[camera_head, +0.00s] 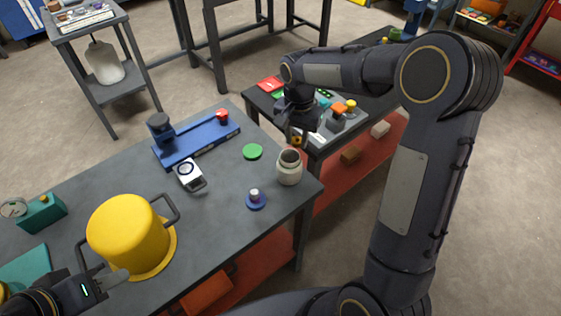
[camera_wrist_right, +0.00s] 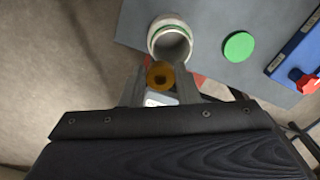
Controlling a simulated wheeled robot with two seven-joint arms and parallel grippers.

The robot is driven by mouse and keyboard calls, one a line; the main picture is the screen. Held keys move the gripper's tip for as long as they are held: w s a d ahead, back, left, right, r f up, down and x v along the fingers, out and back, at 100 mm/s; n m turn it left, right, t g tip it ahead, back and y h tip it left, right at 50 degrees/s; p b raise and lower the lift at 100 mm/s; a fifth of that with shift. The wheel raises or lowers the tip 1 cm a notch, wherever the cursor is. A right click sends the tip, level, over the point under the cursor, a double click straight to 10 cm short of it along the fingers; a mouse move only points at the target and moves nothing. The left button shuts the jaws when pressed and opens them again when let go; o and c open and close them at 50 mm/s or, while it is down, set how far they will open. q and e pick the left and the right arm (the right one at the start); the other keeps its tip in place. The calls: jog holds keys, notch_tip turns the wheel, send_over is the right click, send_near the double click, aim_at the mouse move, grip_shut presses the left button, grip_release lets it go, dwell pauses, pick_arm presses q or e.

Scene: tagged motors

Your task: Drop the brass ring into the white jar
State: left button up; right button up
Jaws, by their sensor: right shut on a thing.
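The white jar (camera_head: 289,168) stands upright and open on the grey table near its right corner. It also shows in the right wrist view (camera_wrist_right: 170,38), with its mouth uncovered. My right gripper (camera_head: 297,139) is shut on the brass ring (camera_wrist_right: 160,75), just behind and above the jar in the head view. In the wrist view the ring sits between the fingertips, beside the near edge of the jar's mouth and outside it. The ring's height over the jar is hard to judge. My left gripper (camera_head: 118,279) is at the lower left near the yellow pot, and its finger opening is unclear.
A green disc (camera_head: 252,152) lies left of the jar, and a blue-based peg (camera_head: 256,199) stands in front. A yellow pot (camera_head: 128,236), a small white-and-black device (camera_head: 190,175) and a blue fixture (camera_head: 197,139) occupy the table's left and back.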

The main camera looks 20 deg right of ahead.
notch_tip(320, 180, down, 5)
jog(key=b, duration=0.3)
jog(key=o, duration=1.1)
jog(key=shift+c, duration=0.2)
notch_tip(320, 180, up, 8)
jog(key=shift+f, duration=0.1)
